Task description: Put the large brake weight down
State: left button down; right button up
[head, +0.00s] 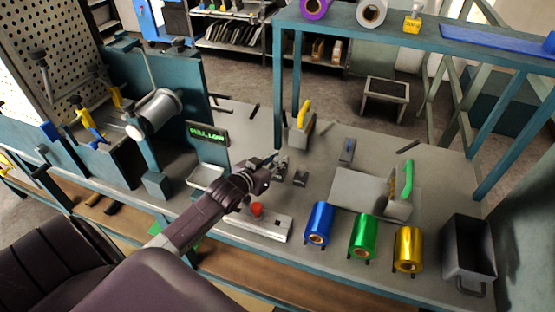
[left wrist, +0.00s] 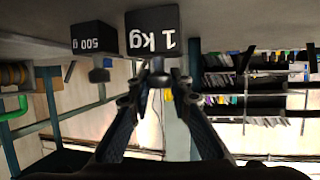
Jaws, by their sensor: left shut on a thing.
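The large brake weight, a dark block marked 1 kg (left wrist: 153,32), shows upside down in the left wrist view. My left gripper (left wrist: 158,78) is shut on its knob. The smaller weight, marked 500 g (left wrist: 92,38), stands beside it, apart from the fingers. In the head view my left gripper (head: 274,163) is over the middle of the grey bench, and the small weight (head: 300,179) is just to its right. The large weight is partly hidden by the fingers there. Whether its base touches the bench is hard to tell. My right gripper is not in view.
Blue (head: 319,224), green (head: 363,237) and gold (head: 408,250) foil rolls line the front of the bench (head: 240,125). A green display reading "PULL LOW" (head: 207,135) stands left. A red button (head: 257,209) is below my arm. A grey bin (head: 469,250) is at right.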

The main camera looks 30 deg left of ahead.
pick_arm(q)
jog(key=shift+w+r, duration=0.1)
jog(key=shift+r, duration=0.05)
jog(key=c, duration=2)
grip_release()
jog(key=shift+f, duration=0.25)
jog(key=shift+c, duration=0.2)
jog(key=shift+o, duration=1.4)
jog(key=shift+r, duration=0.2)
jog(key=shift+s, duration=0.4)
jog(key=v, duration=1.1)
jog(key=shift+s, duration=0.2)
jog(key=shift+d, duration=0.1)
